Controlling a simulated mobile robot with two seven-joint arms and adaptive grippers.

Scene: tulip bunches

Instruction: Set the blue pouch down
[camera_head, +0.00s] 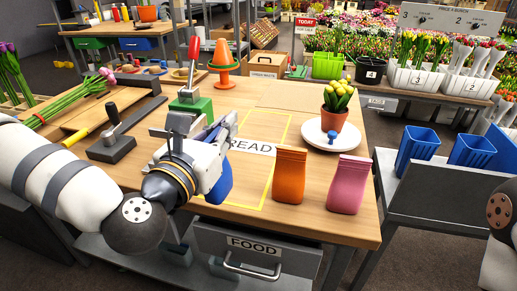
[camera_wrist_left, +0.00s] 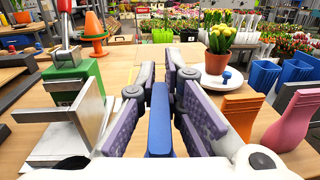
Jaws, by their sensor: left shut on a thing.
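My left gripper (camera_head: 216,150) is shut on the blue pouch (camera_head: 221,186), over the left part of a yellow outline (camera_head: 262,205) on the wooden table. The fingers hide much of the pouch in the head view. In the left wrist view the pouch (camera_wrist_left: 160,120) shows as a narrow blue strip, edge-on between the two fingers (camera_wrist_left: 160,98). I cannot tell whether its bottom touches the table. An orange pouch (camera_head: 289,176) and a pink pouch (camera_head: 348,184) stand upright to its right, apart from it. My right gripper is out of view.
A white plate (camera_head: 313,136) with potted yellow tulips (camera_head: 337,105) stands behind the pouches. A green-based tool (camera_head: 192,98), an orange cone (camera_head: 222,60) and a grey metal tool (camera_head: 112,145) stand behind and left. The table's front edge is close.

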